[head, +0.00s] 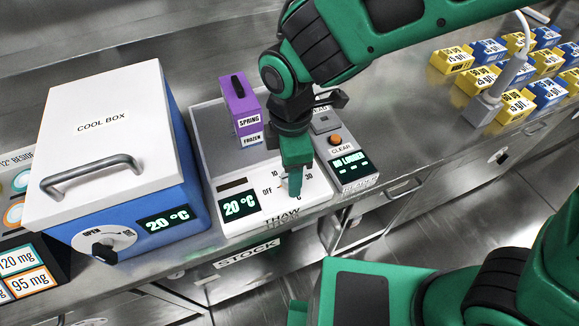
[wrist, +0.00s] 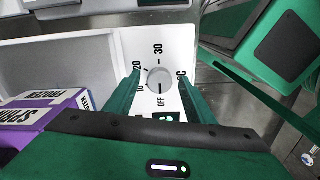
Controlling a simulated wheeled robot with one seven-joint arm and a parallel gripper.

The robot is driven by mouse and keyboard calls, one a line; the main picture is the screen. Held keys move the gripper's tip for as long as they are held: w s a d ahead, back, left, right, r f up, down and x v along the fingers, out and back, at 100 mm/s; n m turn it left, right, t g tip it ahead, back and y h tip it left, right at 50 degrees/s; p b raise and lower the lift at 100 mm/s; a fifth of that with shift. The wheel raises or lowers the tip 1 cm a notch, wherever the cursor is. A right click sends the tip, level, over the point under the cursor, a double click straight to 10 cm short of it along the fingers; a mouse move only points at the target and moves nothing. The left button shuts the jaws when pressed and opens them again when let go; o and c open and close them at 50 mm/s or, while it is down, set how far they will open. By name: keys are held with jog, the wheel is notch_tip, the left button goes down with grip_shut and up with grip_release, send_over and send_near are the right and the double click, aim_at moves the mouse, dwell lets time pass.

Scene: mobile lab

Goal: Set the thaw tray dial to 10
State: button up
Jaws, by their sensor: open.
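The thaw tray (head: 312,198) is white, with a sloped front panel and a display (head: 240,205) reading 20 °C. Its round, pale dial (wrist: 159,79) shows in the wrist view, with OFF, 10, 20 and 30 printed around it. A dark mark lies on the OFF side; I cannot tell whether it is the dial's pointer or a printed tick. My green gripper (head: 294,188) is over the panel and mostly hides the dial in the head view. In the wrist view my gripper (wrist: 160,82) is open, a finger on each side of the dial, with gaps visible.
A purple SPRING FROZEN box (head: 243,110) stands in the tray; it also shows in the wrist view (wrist: 45,118). The blue-and-white cool box (head: 120,140) is left of the tray. A grey device with an orange button (head: 334,140) is close on the right. Yellow and blue boxes stand farther right.

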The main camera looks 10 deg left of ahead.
jog(key=c, duration=1.1)
jog(key=shift+o, duration=0.2)
jog(key=shift+a, duration=0.2)
jog(key=shift+d, duration=0.1)
jog(key=shift+m, duration=0.4)
jog(key=m, duration=0.4)
jog(key=shift+d+m, duration=0.1)
jog(key=shift+m, duration=0.3)
jog(key=m, duration=0.6)
jog(key=shift+s, duration=0.15)
